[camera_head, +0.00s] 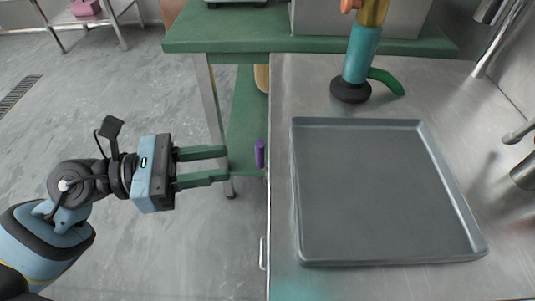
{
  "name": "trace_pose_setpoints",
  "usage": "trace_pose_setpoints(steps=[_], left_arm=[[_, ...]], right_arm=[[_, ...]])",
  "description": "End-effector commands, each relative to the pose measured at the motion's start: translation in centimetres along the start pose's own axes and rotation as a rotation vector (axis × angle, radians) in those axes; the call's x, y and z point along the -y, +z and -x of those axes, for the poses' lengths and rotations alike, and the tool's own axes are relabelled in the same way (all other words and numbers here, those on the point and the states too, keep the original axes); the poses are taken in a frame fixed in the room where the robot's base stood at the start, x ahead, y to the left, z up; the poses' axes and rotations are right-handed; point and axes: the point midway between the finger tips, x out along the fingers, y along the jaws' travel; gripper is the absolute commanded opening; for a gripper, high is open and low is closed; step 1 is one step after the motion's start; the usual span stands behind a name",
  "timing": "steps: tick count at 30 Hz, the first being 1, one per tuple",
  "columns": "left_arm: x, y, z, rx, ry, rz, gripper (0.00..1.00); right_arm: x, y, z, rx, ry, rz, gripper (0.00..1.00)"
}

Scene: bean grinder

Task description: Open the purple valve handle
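The purple valve handle (260,154) is a small upright purple piece at the left edge of the metal counter. Any valve body behind it is hidden or too small to tell. My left gripper (226,166) comes in from the left with its two dark green fingers spread apart. It is open and empty, and its fingertips point right. They show a short way left of the purple handle, with a gap between them in the picture. The difference in height between them is hard to tell. My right gripper is not in view.
A grey tray (385,192) lies on the metal counter (310,95). Behind it stands a teal grinder (361,55) with a black base and green handle. A green table (235,32) spans the back. Metal fittings (521,132) line the right side. Floor on the left is open.

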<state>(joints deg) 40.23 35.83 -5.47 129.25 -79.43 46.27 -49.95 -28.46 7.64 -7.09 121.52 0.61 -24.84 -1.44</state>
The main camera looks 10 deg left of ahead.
Motion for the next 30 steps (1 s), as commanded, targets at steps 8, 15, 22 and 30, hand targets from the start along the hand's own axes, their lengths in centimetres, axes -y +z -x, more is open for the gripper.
trace_pose_setpoints(steps=[8, 15, 22, 30], left_arm=[[0.0, 0.2, -1.3, 0.004, 0.000, 0.002, 0.31], [0.0, 0.2, -4.9, 0.006, 0.001, 0.004, 0.31], [0.0, 0.1, -7.3, 0.004, 0.002, 0.006, 0.31], [0.0, 0.1, -7.8, 0.003, 0.002, 0.006, 0.31]], right_arm=[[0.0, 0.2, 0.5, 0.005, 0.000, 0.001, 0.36], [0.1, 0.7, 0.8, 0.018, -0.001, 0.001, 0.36], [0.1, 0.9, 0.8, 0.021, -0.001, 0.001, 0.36], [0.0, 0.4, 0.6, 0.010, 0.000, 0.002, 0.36]])
